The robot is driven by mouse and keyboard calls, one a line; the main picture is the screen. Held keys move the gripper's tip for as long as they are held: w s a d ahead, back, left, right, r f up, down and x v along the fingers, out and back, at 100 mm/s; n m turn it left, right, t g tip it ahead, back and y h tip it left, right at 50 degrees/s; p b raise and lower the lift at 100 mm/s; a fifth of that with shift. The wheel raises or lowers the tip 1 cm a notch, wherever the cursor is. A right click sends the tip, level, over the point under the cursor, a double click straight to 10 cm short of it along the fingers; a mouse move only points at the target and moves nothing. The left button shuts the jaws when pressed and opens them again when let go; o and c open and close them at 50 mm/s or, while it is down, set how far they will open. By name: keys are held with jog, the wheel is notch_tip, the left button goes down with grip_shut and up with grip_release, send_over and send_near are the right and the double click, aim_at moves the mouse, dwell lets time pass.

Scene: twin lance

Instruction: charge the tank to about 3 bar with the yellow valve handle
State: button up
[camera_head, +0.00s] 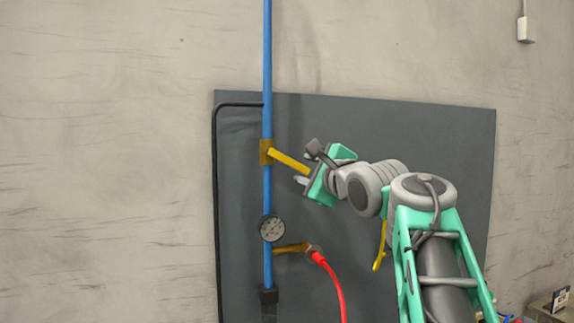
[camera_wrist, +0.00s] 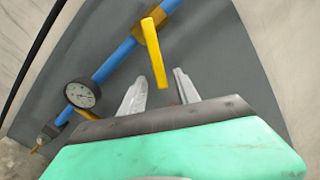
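The yellow valve handle (camera_head: 288,160) sticks out to the right and slightly down from a brass valve body (camera_head: 266,152) on the vertical blue pipe (camera_head: 267,60). In the wrist view the handle (camera_wrist: 153,50) has its free end between my two finger tips, with a gap to each side. My gripper (camera_head: 304,168) is open at the handle's free end; in the wrist view its fingers (camera_wrist: 159,78) are spread and hold nothing. The round pressure gauge (camera_head: 271,228) sits lower on the pipe and also shows in the wrist view (camera_wrist: 83,95); its reading is too small to tell. No tank is identifiable.
A dark grey panel (camera_head: 350,120) backs the pipe. Below the gauge, a yellow branch (camera_head: 290,248) leads to a fitting with a red hose (camera_head: 335,280). A black pipe (camera_head: 216,200) runs along the left. A yellow hook-like piece (camera_head: 379,260) hangs beside my arm.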

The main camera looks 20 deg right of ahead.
aim_at(300, 167)
jog(key=shift+w+d+f, duration=0.1)
jog(key=shift+w+f, duration=0.1)
jog(key=shift+w, duration=0.6)
jog(key=shift+r+p, duration=0.3)
jog(key=shift+p, duration=0.05)
jog(key=w+p, duration=0.1)
jog(key=w, duration=0.4)
jog(key=shift+w+f+p, duration=0.1)
jog(key=shift+p, duration=0.25)
jog(key=shift+w, duration=0.45)
jog(key=shift+c, duration=0.4)
grip_shut()
